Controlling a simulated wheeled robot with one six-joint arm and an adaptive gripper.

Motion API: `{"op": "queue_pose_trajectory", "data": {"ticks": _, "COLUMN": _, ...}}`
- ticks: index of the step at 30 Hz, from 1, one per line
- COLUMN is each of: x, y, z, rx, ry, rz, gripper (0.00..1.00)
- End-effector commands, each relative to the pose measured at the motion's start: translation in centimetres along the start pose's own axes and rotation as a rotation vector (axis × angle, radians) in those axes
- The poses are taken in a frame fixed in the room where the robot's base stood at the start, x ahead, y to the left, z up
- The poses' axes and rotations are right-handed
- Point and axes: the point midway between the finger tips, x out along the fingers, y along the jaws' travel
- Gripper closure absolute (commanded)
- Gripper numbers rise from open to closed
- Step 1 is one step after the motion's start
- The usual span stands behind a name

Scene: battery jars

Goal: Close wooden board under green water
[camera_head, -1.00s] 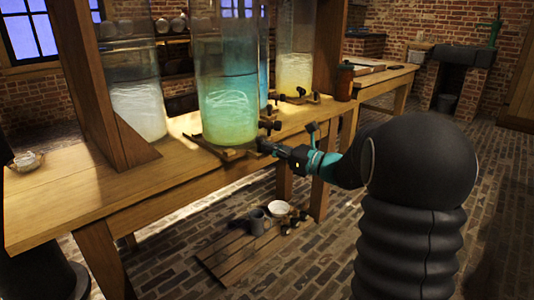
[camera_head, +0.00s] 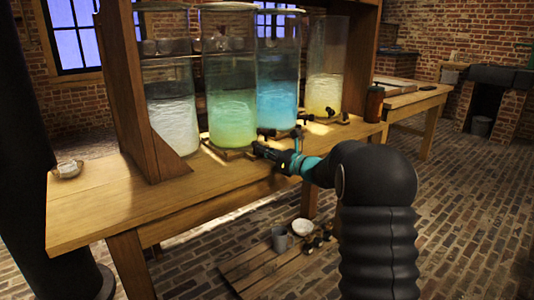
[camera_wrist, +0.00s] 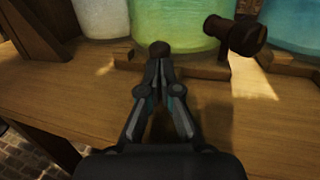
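The tall glass jar of green water (camera_head: 232,118) stands on a wooden board (camera_head: 222,152) on the bench. In the wrist view the board (camera_wrist: 205,69) runs along the jar's foot, and the green water (camera_wrist: 178,22) fills the top. My gripper (camera_head: 258,148) reaches the board's front from the right. Its fingers (camera_wrist: 160,62) converge to closed tips against a small dark round knob (camera_wrist: 159,47) in front of the jar. The tips hide part of the knob and board, so I cannot tell whether they grip the knob or only touch it.
A dark tap (camera_wrist: 235,36) juts out just right of my fingertips. Jars of white (camera_head: 174,120), blue (camera_head: 277,102) and yellow (camera_head: 323,92) liquid flank the green one. A wooden upright (camera_head: 142,110) stands at left. The bench front (camera_head: 120,205) is clear.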

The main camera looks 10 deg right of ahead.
Motion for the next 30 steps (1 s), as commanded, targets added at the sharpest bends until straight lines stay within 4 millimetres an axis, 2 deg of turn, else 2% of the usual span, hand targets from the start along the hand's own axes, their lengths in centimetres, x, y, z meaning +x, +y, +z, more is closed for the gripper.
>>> {"op": "queue_pose_trajectory", "data": {"ticks": 11, "x": -0.1, "y": 0.0, "z": 0.0, "rx": 0.000, "ry": 0.000, "rz": -0.001, "gripper": 1.00}}
{"op": "queue_pose_trajectory", "data": {"ticks": 17, "x": -1.4, "y": -0.1, "z": -0.1, "rx": 0.001, "ry": 0.000, "rz": 0.000, "gripper": 1.00}}
{"op": "queue_pose_trajectory", "data": {"ticks": 21, "x": -3.2, "y": 0.0, "z": -0.2, "rx": 0.001, "ry": 0.000, "rz": 0.009, "gripper": 1.00}}
{"op": "queue_pose_trajectory", "data": {"ticks": 30, "x": -9.8, "y": -0.5, "z": -0.1, "rx": 0.001, "ry": 0.001, "rz": 0.001, "gripper": 1.00}}
